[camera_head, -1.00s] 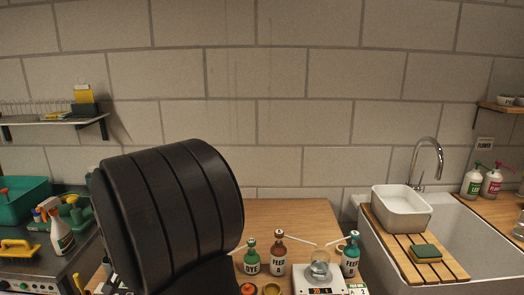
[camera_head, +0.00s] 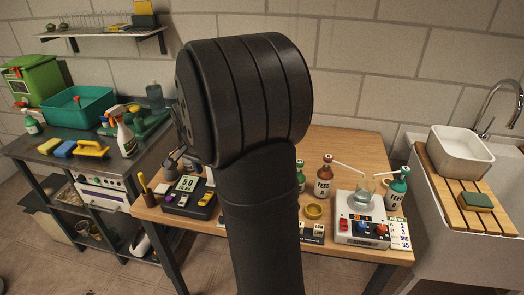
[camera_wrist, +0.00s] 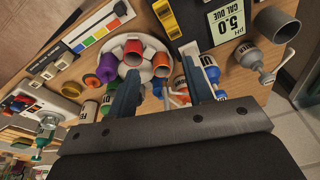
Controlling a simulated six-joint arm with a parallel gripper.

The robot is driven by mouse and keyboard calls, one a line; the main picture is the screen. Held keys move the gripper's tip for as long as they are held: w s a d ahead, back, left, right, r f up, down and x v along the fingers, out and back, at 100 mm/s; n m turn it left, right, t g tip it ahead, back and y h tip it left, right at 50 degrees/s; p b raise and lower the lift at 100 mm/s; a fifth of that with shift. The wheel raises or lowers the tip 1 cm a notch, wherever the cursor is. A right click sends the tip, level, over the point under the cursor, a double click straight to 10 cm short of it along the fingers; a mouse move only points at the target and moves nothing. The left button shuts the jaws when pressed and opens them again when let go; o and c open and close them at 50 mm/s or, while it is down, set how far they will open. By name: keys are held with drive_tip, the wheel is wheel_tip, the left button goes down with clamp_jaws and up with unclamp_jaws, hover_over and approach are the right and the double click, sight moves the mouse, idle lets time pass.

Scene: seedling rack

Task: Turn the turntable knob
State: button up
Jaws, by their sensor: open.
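In the wrist view a white round turntable (camera_wrist: 121,40) stands on the wooden bench, with several orange and purple cups or caps on it. I cannot make out its knob clearly. My gripper (camera_wrist: 160,64) is open, its two blue fingers apart and pointing at the near side of the turntable. Nothing shows clearly held between them. The fingers overlap nearby small bottles in the picture, and I cannot tell whether they touch. In the head view my black arm hides the turntable and the gripper.
A sink (camera_head: 440,230) is at right, a dark side table with a teal tub (camera_head: 78,104) at left. Bottles crowd the turntable.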

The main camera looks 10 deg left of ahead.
drive_tip(key=w+d+r+m+g+y, duration=0.2)
drive_tip(key=w+d+r+m, duration=0.35)
drive_tip(key=d, duration=0.35)
drive_tip(key=w+d+r+m+g+y, duration=0.2)
drive_tip(key=w+d+r+m, duration=0.35)
drive_tip(key=d+m, duration=0.2)
drive_tip(key=shift+n, duration=0.3)
drive_tip(key=x, duration=0.6)
drive_tip(key=w+x, duration=0.1)
drive_tip(key=x, duration=1)
drive_tip(key=shift+w+f, duration=0.1)
drive_tip(key=shift+f, duration=0.4)
drive_tip(key=c, duration=1)
